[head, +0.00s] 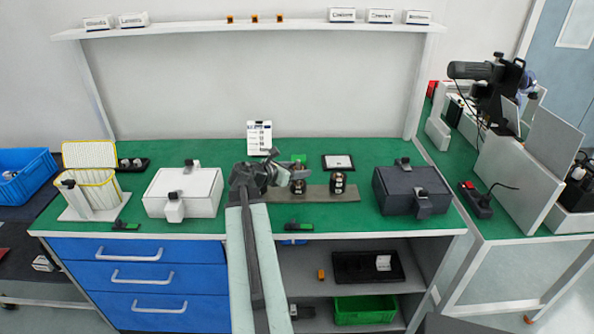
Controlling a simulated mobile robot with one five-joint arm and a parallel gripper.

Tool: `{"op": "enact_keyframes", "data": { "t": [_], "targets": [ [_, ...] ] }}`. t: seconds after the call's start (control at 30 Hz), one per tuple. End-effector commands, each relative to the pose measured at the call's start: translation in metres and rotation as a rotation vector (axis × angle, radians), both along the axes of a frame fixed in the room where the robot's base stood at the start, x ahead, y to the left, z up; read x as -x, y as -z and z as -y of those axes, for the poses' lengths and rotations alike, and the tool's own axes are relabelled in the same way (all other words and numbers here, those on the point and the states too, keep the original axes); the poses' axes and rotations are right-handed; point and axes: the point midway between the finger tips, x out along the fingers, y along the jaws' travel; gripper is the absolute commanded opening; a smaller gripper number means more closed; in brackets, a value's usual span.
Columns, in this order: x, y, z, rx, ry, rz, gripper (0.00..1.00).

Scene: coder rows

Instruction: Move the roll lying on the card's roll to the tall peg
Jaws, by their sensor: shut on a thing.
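My gripper (290,175) reaches over the bench from the front, above the left part of a grey base strip (318,192). It is shut on a small dark roll (298,187) at its fingertips, which partly hide it. I cannot tell whether that roll is clear of the strip or around a peg. Another dark roll or short stack (338,183) stands on the strip just to the right. A white card (259,137) with printed lines stands upright behind my gripper. The pegs cannot be made out clearly.
A white box (183,190) stands left and a dark grey box (411,190) right. A dark-framed panel (338,162) lies behind the strip. A green item (299,158) is behind my gripper. A shelf (250,27) runs above. The green bench top is mostly clear between these.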

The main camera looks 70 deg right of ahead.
Motion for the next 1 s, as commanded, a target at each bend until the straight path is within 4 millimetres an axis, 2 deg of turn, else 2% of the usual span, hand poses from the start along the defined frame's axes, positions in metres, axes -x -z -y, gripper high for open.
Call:
{"op": "enact_keyframes", "data": {
  "t": [1.0],
  "targets": [
    [0.0, 0.016, 0.0, 0.0, -0.001, 0.0, 0.11]
  ]
}}
